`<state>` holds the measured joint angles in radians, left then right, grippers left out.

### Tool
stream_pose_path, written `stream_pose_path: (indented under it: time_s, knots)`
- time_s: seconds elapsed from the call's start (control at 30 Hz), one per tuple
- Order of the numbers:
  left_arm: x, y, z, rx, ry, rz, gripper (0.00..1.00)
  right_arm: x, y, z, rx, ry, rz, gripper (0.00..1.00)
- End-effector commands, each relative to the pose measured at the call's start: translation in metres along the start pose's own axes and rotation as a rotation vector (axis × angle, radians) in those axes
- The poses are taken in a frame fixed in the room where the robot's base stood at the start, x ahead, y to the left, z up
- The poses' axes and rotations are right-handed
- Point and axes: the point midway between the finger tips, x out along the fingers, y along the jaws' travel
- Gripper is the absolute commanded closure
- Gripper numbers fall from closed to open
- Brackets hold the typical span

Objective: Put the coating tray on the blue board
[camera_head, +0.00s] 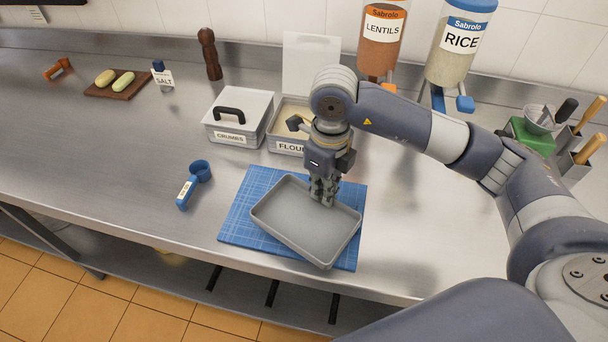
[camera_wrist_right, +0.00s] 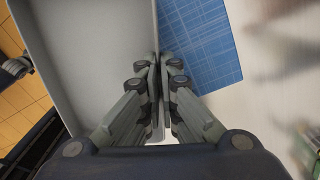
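The grey coating tray (camera_head: 305,232) is a shallow rectangular pan over the blue board (camera_head: 240,218), turned at an angle to it. I cannot tell whether its underside touches the board or hangs slightly above it. My right gripper (camera_head: 324,198) is at the tray's back right rim, fingers pointing down. In the wrist view, the fingers of the right gripper (camera_wrist_right: 158,80) are closed together on the tray wall, with the tray (camera_wrist_right: 90,50) on the left and the board (camera_wrist_right: 200,45) on the right. My left gripper is not in view.
A crumbs box (camera_head: 238,117) and an open flour box (camera_head: 290,123) stand behind the board. A blue scoop (camera_head: 194,184) lies to its left. Lentils (camera_head: 382,37) and rice (camera_head: 460,42) dispensers hang at the back.

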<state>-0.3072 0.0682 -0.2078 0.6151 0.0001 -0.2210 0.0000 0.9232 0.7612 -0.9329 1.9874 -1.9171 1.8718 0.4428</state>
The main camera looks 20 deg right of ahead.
Motion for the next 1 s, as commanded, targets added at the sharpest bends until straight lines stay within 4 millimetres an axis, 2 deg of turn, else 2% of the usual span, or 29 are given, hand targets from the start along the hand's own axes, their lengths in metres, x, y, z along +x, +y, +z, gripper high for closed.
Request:
stream_pose_path:
  time_s: [0.03,0.13,0.33,0.57,0.8,1.0]
  knots:
    - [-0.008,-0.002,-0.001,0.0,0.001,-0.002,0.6,-0.004,-0.004,0.011,0.002,0.0,0.002,1.0]
    - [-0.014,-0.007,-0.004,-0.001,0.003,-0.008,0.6,-0.002,-0.013,0.031,0.001,-0.001,0.003,1.0]
    - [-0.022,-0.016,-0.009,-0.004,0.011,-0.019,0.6,0.003,-0.026,0.057,0.0,-0.001,0.001,1.0]
    - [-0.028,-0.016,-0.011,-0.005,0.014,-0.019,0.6,0.01,-0.03,0.063,-0.001,0.002,0.002,1.0]
    - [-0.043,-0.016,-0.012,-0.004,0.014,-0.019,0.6,0.039,-0.03,0.063,-0.001,0.0,0.001,1.0]
    - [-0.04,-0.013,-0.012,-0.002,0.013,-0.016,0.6,0.041,-0.031,0.064,-0.001,-0.001,-0.001,1.0]
